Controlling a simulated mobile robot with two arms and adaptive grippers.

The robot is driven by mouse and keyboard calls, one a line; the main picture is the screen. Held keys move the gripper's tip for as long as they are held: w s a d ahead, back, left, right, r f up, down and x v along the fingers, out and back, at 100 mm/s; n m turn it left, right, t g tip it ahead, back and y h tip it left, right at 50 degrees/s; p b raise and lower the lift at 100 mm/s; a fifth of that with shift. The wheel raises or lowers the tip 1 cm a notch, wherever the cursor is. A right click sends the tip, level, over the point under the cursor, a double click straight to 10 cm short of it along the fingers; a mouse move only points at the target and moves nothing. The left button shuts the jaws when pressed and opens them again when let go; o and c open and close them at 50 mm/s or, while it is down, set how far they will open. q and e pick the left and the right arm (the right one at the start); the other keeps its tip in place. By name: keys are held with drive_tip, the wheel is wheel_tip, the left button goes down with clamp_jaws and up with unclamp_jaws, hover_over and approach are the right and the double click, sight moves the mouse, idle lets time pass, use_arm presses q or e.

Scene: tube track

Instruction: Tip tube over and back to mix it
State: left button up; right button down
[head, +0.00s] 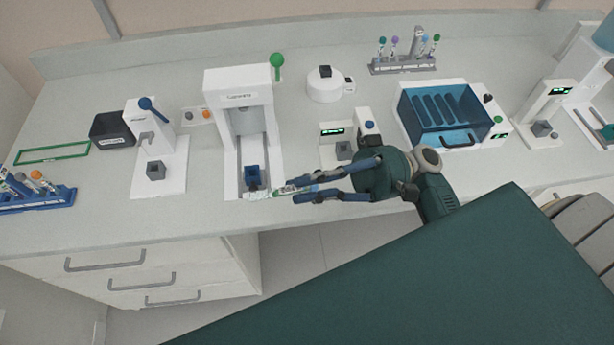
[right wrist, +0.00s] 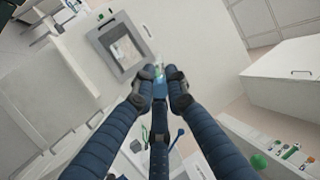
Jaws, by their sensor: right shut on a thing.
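My right gripper (head: 291,192) is shut on a small tube (head: 260,194), out over the front edge of the bench. The tube has a pale, label-like body and a bit of green. It lies close to horizontal in the head view, its pale end pointing left. The fingers hide part of it. In the right wrist view the fingertips (right wrist: 159,88) come together around the tube, and only a small pale and green piece (right wrist: 158,73) shows past them. My left gripper is in neither view.
A white machine (head: 240,100) with a blue holder (head: 253,175) stands just behind the tube. A small white device (head: 336,130) is behind the gripper. A blue rack (head: 40,198) with tubes is at far left, a grey rack (head: 403,68) at the back. Drawers (head: 130,275) lie below.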

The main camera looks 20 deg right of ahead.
wheel_tip(320, 180, up, 2)
drive_tip(key=h+p, duration=0.7)
drive_tip(key=p, duration=0.4)
drive_tip(key=shift+r, duration=0.1)
drive_tip(key=shift+f+h+b, duration=0.4)
drive_tip(key=shift+h, duration=0.6)
drive_tip(key=h, duration=0.3)
drive_tip(key=shift+a+r, duration=0.2)
drive_tip(key=shift+r, duration=0.05)
drive_tip(key=shift+w+a+h, duration=0.15)
drive_tip(key=shift+a+h, duration=0.05)
drive_tip(key=shift+h, duration=1)
drive_tip(key=shift+r+h, duration=0.15)
drive_tip(key=shift+h, duration=0.55)
